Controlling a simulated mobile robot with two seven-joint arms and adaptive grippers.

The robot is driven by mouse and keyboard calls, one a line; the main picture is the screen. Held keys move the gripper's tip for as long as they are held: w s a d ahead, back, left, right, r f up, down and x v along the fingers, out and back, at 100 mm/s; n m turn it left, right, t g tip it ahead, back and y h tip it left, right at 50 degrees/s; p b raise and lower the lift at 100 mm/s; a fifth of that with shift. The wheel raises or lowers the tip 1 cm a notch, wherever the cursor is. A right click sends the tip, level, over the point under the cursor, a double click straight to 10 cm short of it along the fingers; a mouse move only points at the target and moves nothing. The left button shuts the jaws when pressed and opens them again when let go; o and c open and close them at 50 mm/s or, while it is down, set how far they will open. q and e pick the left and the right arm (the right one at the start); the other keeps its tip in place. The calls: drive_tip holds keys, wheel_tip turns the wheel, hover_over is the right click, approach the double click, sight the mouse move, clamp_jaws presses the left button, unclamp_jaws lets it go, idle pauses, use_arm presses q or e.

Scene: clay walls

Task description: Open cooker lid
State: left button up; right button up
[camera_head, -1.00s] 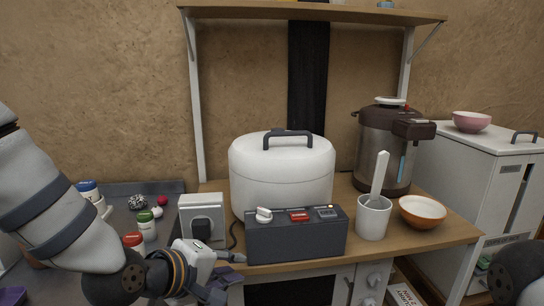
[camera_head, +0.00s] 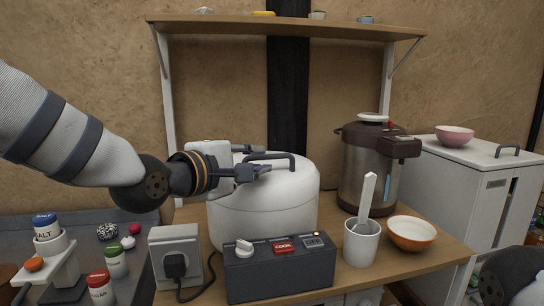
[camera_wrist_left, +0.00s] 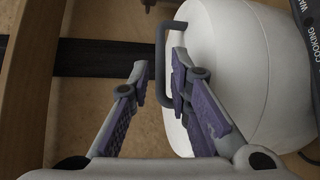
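The white cooker (camera_head: 262,211) stands on the wooden counter with its domed lid (camera_head: 305,177) down. A dark bar handle (camera_head: 283,156) arches over the lid. My left gripper (camera_head: 262,159) reaches in from the left at handle height, with its fingers spread at the handle's left part. In the left wrist view, my left gripper (camera_wrist_left: 160,72) is open. The handle's grey bar (camera_wrist_left: 160,62) runs between the two fingertips, with the white lid (camera_wrist_left: 225,80) to the right. Whether a finger touches the bar, I cannot tell. My right gripper is out of view.
A dark control box (camera_head: 279,272) stands in front of the cooker. A white cup with a spatula (camera_head: 361,243), an orange bowl (camera_head: 411,234) and a metal urn (camera_head: 371,175) stand to the right. A shelf (camera_head: 290,27) spans above.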

sight(268, 156)
use_arm(q)
drive_tip(key=x, duration=0.5)
drive_tip(key=shift+w+f, duration=0.1)
drive_tip(key=shift+f, duration=0.15)
drive_tip(key=shift+w+d+b, duration=0.15)
drive_tip(key=shift+w+b, duration=0.1)
drive_tip(key=shift+b, duration=0.05)
drive_tip(key=shift+r, duration=0.15)
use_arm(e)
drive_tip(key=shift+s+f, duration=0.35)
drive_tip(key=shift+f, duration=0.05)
use_arm(q)
clamp_jaws()
drive_tip(key=shift+r, duration=0.15)
